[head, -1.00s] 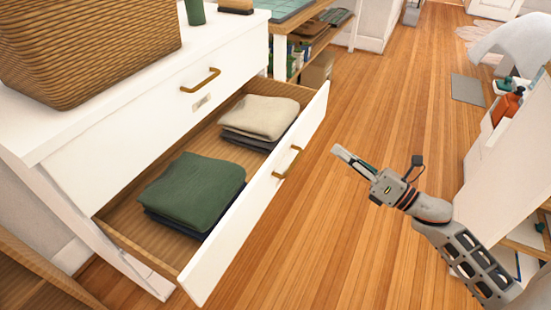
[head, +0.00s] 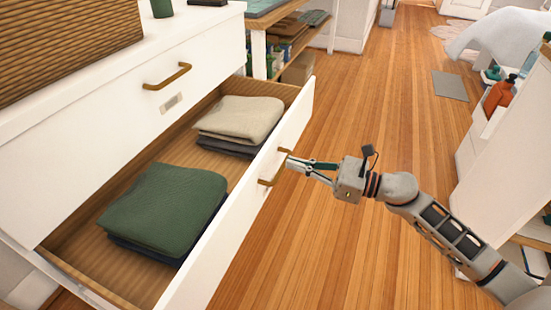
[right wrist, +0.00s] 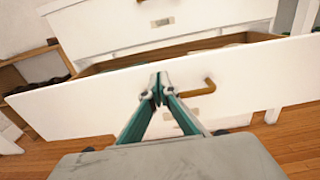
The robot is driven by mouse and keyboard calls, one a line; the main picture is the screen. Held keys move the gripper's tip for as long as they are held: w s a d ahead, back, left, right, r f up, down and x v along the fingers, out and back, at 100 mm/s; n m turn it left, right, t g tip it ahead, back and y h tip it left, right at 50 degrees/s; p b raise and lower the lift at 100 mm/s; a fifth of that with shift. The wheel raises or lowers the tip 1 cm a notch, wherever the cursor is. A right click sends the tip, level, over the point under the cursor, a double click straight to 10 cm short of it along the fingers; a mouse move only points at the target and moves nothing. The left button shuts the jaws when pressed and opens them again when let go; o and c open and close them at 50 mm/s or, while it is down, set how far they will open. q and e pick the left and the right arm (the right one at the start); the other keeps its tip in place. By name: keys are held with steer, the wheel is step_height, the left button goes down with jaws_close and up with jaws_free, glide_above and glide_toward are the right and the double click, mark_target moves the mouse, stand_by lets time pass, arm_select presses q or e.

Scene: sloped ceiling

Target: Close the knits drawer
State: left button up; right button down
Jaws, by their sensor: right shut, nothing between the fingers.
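The open drawer (head: 240,220) of the white dresser holds a folded green garment (head: 165,208) and a folded beige garment (head: 240,117), each on a darker folded piece. Its brass handle (head: 275,168) is on the front panel. My right gripper (head: 290,163) is shut and empty, with its fingertips at the handle in the head view. In the right wrist view the fingertips (right wrist: 158,86) point at the drawer front (right wrist: 90,103), just left of the handle (right wrist: 197,89). I cannot tell whether they touch the panel. My left gripper is not in view.
A closed upper drawer (head: 140,95) sits above the open one. A wicker basket (head: 60,45) stands on the dresser top. The wooden floor (head: 340,240) right of the drawer is clear. A white unit with bottles (head: 498,95) stands at the right.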

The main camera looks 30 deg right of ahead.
mark_target(265, 155)
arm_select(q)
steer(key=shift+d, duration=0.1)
arm_select(e)
steer(key=x, duration=0.5)
steer(key=shift+w+a, duration=0.2)
steer(key=shift+w, duration=0.05)
